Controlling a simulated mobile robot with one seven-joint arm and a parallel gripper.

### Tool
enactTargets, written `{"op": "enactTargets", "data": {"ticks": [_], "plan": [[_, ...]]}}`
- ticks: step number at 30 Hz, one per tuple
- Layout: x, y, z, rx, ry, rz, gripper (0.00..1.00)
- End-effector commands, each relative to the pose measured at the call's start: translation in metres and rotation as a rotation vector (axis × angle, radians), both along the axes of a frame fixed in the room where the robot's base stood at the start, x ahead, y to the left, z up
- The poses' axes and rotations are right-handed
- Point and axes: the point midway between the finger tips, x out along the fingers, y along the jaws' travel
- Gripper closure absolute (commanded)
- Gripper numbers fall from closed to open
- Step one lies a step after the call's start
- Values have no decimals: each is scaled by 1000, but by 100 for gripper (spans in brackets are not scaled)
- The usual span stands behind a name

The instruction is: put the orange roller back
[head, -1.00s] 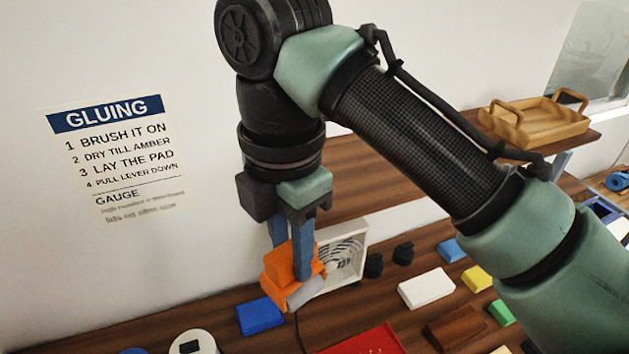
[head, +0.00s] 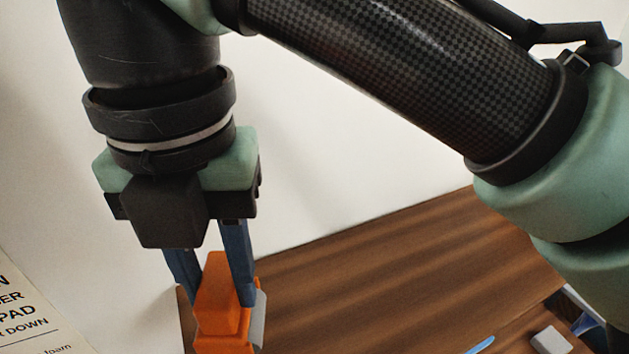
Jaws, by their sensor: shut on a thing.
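The orange roller (head: 222,318) is in the lower left of the head view, with a grey part showing at its right side. My gripper (head: 217,292) points down with its two blue fingers on either side of the orange body and is shut on it. The roller's lower end is cut off by the frame's bottom edge. I cannot tell whether it touches the brown wooden surface (head: 390,270) behind it.
The wooden surface is bare across its middle, with the white wall behind. At the lower right are a grey block (head: 551,341), a blue item (head: 481,345) and part of a blue-edged container (head: 573,306). A printed sign (head: 30,318) hangs at lower left.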

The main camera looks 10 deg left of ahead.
Motion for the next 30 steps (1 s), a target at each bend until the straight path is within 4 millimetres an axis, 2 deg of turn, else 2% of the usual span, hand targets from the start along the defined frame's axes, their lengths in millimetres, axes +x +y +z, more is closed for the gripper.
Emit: {"op": "enactTargets", "data": {"ticks": [4, 10, 17, 22, 25, 30], "plan": [[-1, 0, -10, 0, 3, 1, 100], [-1, 0, -44, 2, 6, 0, 100], [-1, 0, -67, 0, 1, -3, 100], [-1, 0, -91, -1, 2, -4, 100], [-1, 0, -99, 0, 1, -2, 100], [-1, 0, -100, 0, -1, -2, 100]]}}
